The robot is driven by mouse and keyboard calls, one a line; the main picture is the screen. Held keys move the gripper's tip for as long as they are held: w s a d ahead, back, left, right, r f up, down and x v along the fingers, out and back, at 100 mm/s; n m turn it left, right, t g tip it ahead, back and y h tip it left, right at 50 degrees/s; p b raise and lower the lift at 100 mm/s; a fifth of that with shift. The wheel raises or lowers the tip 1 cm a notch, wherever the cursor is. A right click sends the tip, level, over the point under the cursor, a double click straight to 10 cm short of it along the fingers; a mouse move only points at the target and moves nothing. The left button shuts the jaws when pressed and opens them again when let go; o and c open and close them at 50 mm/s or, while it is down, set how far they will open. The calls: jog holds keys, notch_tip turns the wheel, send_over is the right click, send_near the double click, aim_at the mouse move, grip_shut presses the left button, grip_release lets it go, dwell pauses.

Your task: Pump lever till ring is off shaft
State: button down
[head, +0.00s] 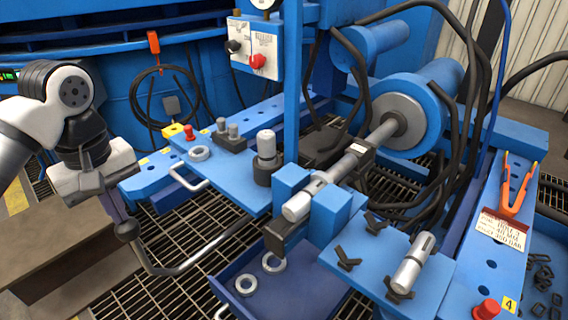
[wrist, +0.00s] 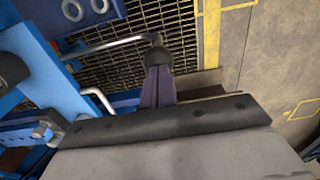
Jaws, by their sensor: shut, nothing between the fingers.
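The lever (head: 200,258) is a bent metal bar with a dark ball knob (head: 126,230), low at the left of the blue press in the head view. The knob also shows in the wrist view (wrist: 158,57). My gripper (head: 119,211) is shut and empty, its fingertips pointing down at the knob. I cannot tell whether they touch it. The silvery shaft (head: 381,134) runs from the large cylinder down to a blue block. A collar (head: 357,151) sits around it, perhaps the ring; dark hoses and blocks partly hide this area.
A blue tray (head: 222,272) below the press holds two loose rings (head: 246,284). Another ring (head: 199,153) lies on the left blue plate, near a loop handle (head: 190,181). A gauge panel (head: 252,46) stands behind. Grating floor (head: 150,295) is open around the lever.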

notch_tip(320, 180, down, 10)
jog(key=s+a+f+b, duration=0.1)
jog(key=s+a+b, duration=0.1)
jog(key=b, duration=0.7)
jog(key=r+p, duration=0.2)
jog(key=r, duration=0.2)
jog(key=w+d+r+p, duration=0.1)
jog(key=r+p, duration=0.2)
jog(key=w+d+r+p, duration=0.1)
jog(key=r+p, duration=0.2)
jog(key=r, duration=0.1)
jog(key=shift+w+r, duration=0.1)
jog(key=shift+r, duration=0.25)
notch_tip(320, 180, down, 11)
jog(key=s+a+b, duration=0.1)
jog(key=s+b, duration=0.1)
jog(key=b, duration=0.6)
jog(key=shift+a, duration=0.35)
jog(key=shift+r, duration=0.15)
dwell(0.3)
jog(key=r+p, duration=0.2)
jog(key=r, duration=0.1)
jog(key=w+d+r+p, duration=0.1)
jog(key=r+p, duration=0.2)
jog(key=r, duration=0.1)
jog(key=w+r+p, duration=0.1)
jog(key=r+p, duration=0.2)
jog(key=shift+d+r, duration=0.35)
